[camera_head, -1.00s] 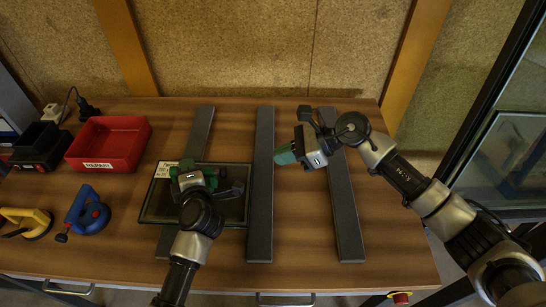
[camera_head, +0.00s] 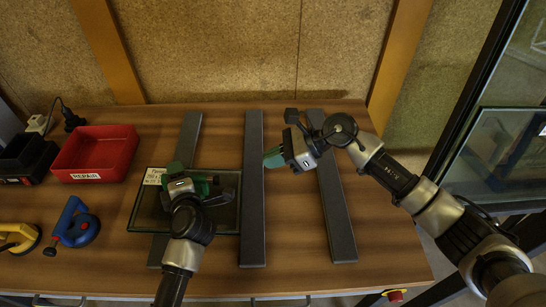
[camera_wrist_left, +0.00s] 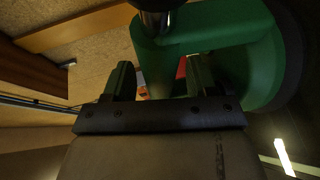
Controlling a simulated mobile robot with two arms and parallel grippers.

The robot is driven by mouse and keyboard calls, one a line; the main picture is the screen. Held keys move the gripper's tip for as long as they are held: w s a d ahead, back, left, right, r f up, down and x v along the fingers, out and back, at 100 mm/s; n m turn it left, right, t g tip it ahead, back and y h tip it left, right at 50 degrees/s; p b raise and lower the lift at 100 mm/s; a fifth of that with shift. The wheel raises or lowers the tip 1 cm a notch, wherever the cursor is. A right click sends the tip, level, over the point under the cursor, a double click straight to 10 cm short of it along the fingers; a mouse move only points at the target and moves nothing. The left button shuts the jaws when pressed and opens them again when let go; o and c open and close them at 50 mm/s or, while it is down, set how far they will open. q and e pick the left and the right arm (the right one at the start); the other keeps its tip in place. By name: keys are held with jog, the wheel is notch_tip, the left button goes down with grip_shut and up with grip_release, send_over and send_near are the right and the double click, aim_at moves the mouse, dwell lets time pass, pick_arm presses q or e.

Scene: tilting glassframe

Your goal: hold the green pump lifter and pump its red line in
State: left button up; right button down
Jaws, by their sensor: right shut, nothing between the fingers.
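The green pump lifter (camera_head: 206,184) sits on the dark glass pane (camera_head: 146,212), partly hidden under my left gripper in the head view. Its dark round parts show on both sides of my wrist. In the left wrist view the lifter's green body (camera_wrist_left: 225,40) is large and close, just beyond the fingers. I cannot make out the red line.
Three dark rails run across the wooden table; the right rail (camera_head: 338,215) is bare at its near end. A red bin (camera_head: 97,150), a blue lifter (camera_head: 75,225) and a yellow lifter (camera_head: 18,237) stand at the left. A glass-panelled frame (camera_head: 500,140) stands at the right.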

pick_arm(q)
jog(key=shift+v, duration=4)
jog(key=shift+s, duration=0.1)
